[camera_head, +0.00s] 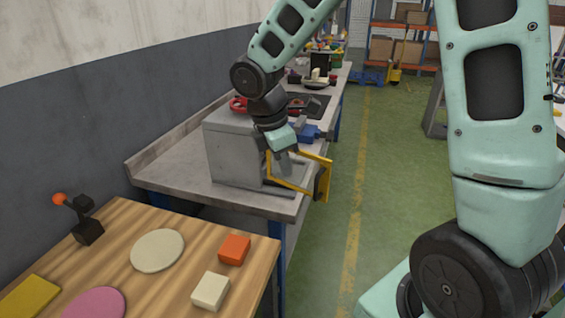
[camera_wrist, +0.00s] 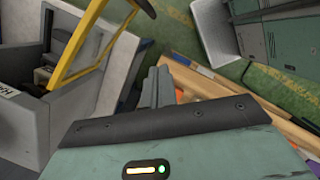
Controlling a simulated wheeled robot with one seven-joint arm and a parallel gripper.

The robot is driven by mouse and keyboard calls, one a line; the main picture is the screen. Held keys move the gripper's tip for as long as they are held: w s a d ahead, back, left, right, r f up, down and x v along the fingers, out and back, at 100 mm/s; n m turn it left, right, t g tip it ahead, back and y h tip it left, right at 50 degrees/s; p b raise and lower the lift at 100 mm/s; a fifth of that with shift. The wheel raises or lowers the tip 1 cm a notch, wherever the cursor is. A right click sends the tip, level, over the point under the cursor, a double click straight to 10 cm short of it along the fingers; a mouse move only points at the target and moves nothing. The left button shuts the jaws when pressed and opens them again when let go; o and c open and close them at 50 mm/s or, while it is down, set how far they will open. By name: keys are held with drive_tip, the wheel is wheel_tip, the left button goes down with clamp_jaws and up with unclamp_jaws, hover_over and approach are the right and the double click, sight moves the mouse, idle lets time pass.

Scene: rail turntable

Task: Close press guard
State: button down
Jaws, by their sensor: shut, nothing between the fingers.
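The press is a grey box (camera_head: 228,152) on the grey workbench. Its guard is a yellow frame (camera_head: 328,180) with a dark handle (camera_head: 320,184), and it stands swung out from the press front. The wrist view shows the yellow guard (camera_wrist: 93,42) at upper left, angled away from the grey press housing (camera_wrist: 22,125), with the inside exposed. My gripper (camera_head: 285,165) is shut and empty, beside the guard; the head view shows it overlapping the frame's outline. In the wrist view my fingertips (camera_wrist: 158,76) are right of the guard, with a gap visible. Contact is not clear in the head view.
A wooden table (camera_head: 190,225) in front holds an orange block (camera_head: 234,249), a white block (camera_head: 210,290), coloured discs and a small lever (camera_head: 84,222). Behind the press are a blue vise (camera_head: 308,133) and a red handwheel (camera_head: 238,104).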

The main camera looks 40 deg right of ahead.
drive_tip(key=s+d+f+p, duration=0.1)
drive_tip(key=d+f, duration=0.4)
drive_tip(key=f, duration=0.2)
drive_tip(key=shift+s+d, duration=0.2)
drive_tip(key=shift+d, duration=0.05)
